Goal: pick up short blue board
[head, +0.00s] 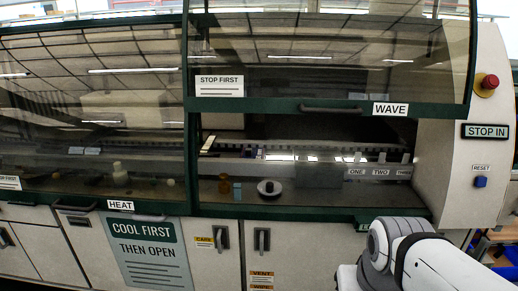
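I cannot single out the short blue board with certainty. A small upright blue piece (237,190) stands on the ledge inside the open WAVE bay of the machine. Farther back, by the rail, is a small dark bluish item (257,153), too small to make out. Two flat pale blue-grey pieces (84,151) lie behind the HEAT glass at the left. Part of my arm shows at the lower right, outside the machine. My gripper is not in view.
The WAVE hood (345,108) is raised above the bay; the HEAT hood (90,115) is down. A white dish (270,193) with a dark knob and a brown bottle (224,184) flank the blue piece. A red stop button (487,85) is on the right panel.

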